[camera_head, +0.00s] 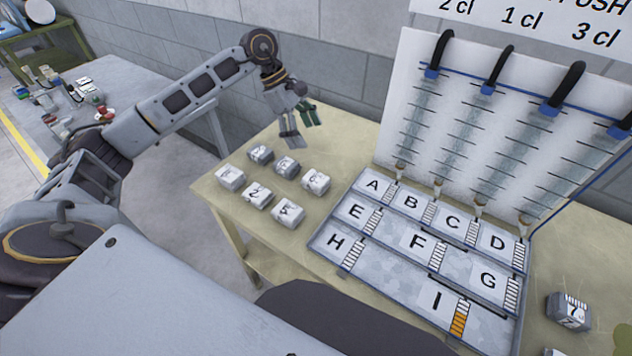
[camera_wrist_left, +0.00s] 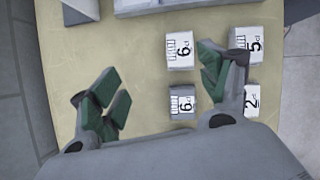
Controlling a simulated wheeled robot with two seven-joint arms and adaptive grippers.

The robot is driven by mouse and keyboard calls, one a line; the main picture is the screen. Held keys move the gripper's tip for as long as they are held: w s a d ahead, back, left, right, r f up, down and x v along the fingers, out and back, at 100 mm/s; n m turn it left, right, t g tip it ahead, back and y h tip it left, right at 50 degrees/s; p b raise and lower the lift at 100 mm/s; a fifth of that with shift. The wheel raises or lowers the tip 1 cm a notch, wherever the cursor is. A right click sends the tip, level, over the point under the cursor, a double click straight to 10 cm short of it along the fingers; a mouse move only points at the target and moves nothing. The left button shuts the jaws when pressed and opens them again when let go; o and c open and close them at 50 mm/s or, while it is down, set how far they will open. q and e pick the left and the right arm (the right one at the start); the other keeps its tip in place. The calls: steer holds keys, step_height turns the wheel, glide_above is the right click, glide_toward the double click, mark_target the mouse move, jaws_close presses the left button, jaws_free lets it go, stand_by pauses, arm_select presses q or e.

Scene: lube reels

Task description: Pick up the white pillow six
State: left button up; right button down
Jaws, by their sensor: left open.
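The white pillow six (camera_head: 316,181) is a small white block on the table, at the board end of its row of blocks. In the left wrist view the white pillow six (camera_wrist_left: 180,50) lies upright in the picture, marked "6 cl". A grey block also marked 6 (camera_wrist_left: 182,102) sits just below it there. My left gripper (camera_head: 300,128) is open and empty above the far edge of the table, apart from the blocks. In the left wrist view its green-padded fingers (camera_wrist_left: 158,78) are spread, one near the blocks. My right gripper is not in view.
White blocks marked 5 (camera_wrist_left: 248,40) and 2 (camera_wrist_left: 252,98) stand close by. A lettered tray (camera_head: 340,262) and an upright board (camera_head: 395,130) stand right of the blocks. A grey block marked 7 (camera_head: 568,312) lies far right. Bare table lies beyond the blocks.

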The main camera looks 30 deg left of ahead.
arm_select(q)
steer(key=shift+s+a+f+m+g+y, duration=0.2)
steer(key=shift+s+a+m+g, duration=0.15)
steer(key=shift+s+m, duration=0.25)
steer(key=shift+s+a+f+m+g+y, duration=0.1)
steer(key=shift+s+a+m+g+y, duration=0.2)
steer(key=shift+s+m, duration=0.25)
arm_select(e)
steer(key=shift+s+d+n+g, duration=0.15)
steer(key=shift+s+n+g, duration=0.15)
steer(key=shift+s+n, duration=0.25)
arm_select(q)
glide_above(312, 176)
steer(key=a, duration=0.2)
step_height(312, 176, down, 7)
steer(key=shift+f+p, duration=0.15)
steer(key=shift+p, duration=0.25)
steer(key=shift+f, duration=0.35)
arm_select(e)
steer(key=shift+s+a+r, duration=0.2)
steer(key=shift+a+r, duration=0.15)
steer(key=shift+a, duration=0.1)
arm_select(q)
steer(key=shift+d, duration=0.1)
